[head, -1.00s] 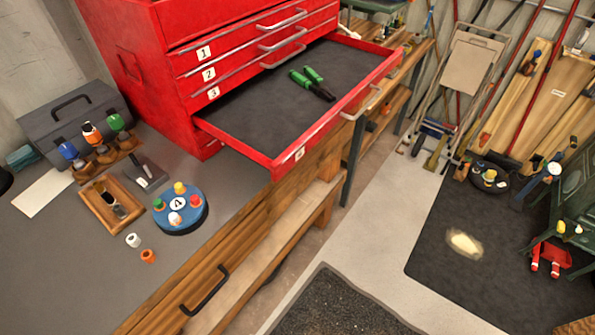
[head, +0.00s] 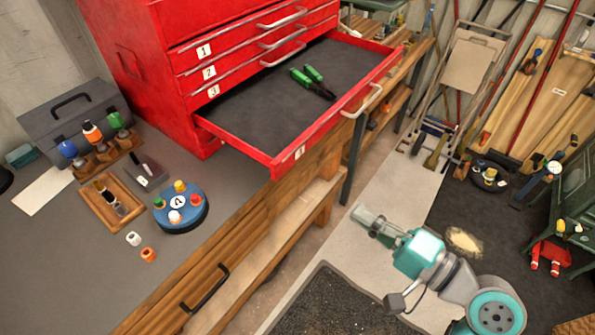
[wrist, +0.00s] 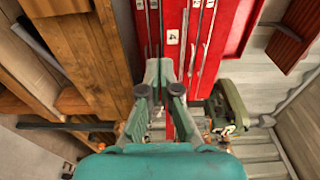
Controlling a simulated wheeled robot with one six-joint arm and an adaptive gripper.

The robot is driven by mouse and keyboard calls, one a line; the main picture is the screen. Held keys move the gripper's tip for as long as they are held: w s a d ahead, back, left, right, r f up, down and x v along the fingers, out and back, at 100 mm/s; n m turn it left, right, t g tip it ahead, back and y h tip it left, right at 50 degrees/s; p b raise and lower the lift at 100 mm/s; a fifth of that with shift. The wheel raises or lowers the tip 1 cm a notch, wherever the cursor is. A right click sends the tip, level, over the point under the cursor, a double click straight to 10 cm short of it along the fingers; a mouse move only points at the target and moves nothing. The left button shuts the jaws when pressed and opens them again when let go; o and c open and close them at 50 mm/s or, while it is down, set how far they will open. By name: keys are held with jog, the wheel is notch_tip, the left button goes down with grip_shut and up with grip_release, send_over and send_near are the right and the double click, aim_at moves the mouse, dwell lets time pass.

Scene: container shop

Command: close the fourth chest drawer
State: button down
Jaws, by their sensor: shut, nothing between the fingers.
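The red tool chest (head: 150,75) stands on the workbench, with drawers labelled 1, 2 and 3 flush in its front. The fourth drawer (head: 285,158) below them is pulled far out over the bench edge, with a light handle (head: 361,101) on its front. Green-handled pliers (head: 312,82) lie on its dark liner. My gripper (head: 366,215) is in front of the drawer front and lower right of it, apart from it in the head view. In the wrist view my gripper (wrist: 166,68) is shut and empty, with the red chest (wrist: 182,25) beyond it.
The workbench (head: 95,265) holds a wooden tray (head: 104,205), a blue round stand (head: 190,220), small bottles and a grey toolbox (head: 75,120). The floor before the drawer is clear.

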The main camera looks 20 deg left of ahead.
aim_at(208, 122)
jog(key=shift+n+g+y, duration=0.4)
jog(key=shift+n+g, duration=0.2)
jog(key=shift+g, duration=0.2)
jog(key=x, duration=0.4)
jog(key=r+x, duration=0.1)
jog(key=x, duration=0.4)
jog(key=r+x, duration=0.1)
jog(key=x, duration=0.4)
jog(key=shift+s+a+r, duration=0.1)
jog(key=shift+s+a, duration=0.05)
jog(key=shift+a, duration=0.05)
jog(key=x, duration=2.4)
jog(key=shift+a, duration=0.15)
